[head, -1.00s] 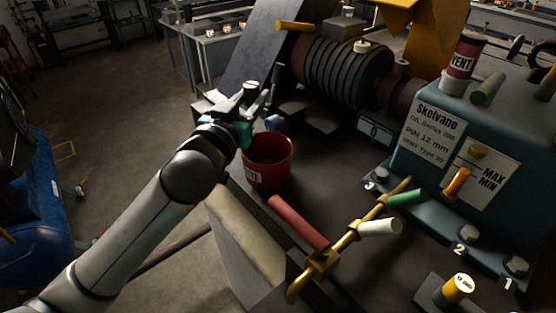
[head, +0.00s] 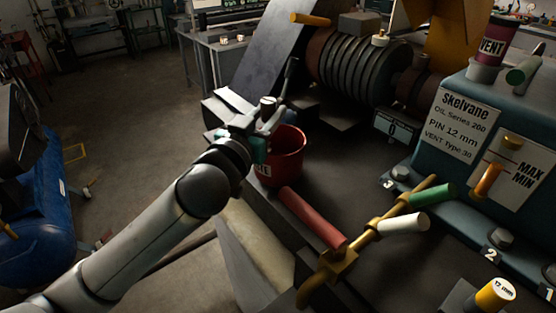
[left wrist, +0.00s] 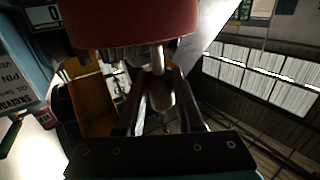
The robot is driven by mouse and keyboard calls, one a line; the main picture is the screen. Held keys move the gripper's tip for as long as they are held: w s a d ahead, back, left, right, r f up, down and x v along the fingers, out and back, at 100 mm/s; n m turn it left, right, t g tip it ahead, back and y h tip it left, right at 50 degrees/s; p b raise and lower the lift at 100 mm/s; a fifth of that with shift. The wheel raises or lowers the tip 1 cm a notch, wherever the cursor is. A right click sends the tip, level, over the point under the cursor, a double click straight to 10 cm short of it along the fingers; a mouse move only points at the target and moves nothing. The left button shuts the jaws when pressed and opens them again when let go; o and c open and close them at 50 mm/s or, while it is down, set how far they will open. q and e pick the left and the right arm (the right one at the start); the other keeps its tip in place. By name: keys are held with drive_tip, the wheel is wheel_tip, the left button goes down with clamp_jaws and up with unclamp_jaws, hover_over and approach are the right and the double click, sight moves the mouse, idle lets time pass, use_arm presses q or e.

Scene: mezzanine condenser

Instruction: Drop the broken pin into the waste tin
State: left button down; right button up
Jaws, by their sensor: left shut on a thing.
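The red waste tin (head: 285,162) stands on the dark deck, with part of a pale label showing. My left gripper (head: 272,112) is at the tin's left rim in the head view, covering part of that rim and the opening. It is shut on the broken pin, a short grey metal piece (left wrist: 161,95) between the fingers in the left wrist view. The tin's red side also fills the top of the left wrist view (left wrist: 130,22). I cannot tell whether the pin is over the opening. The tin's inside is mostly hidden. My right gripper is not in view.
A red-gripped lever (head: 312,218) and a brass bar with green and white handles (head: 404,222) stand in front of the tin. A ribbed dark cylinder (head: 357,72) lies behind it. A teal machine (head: 465,120) stands to the right. Dark deck between them is clear.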

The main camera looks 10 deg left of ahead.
use_arm(q)
drive_tip(key=shift+c, duration=2.3)
unclamp_jaws()
drive_tip(key=shift+s, duration=0.1)
drive_tip(key=s, duration=0.2)
drive_tip(key=s+b, duration=0.1)
drive_tip(key=s, duration=0.1)
drive_tip(key=s+a, duration=0.1)
drive_tip(key=s, duration=0.2)
drive_tip(key=shift+f, duration=0.1)
drive_tip(key=s+a+p, duration=0.1)
drive_tip(key=s+p, duration=0.6)
drive_tip(key=s, duration=0.1)
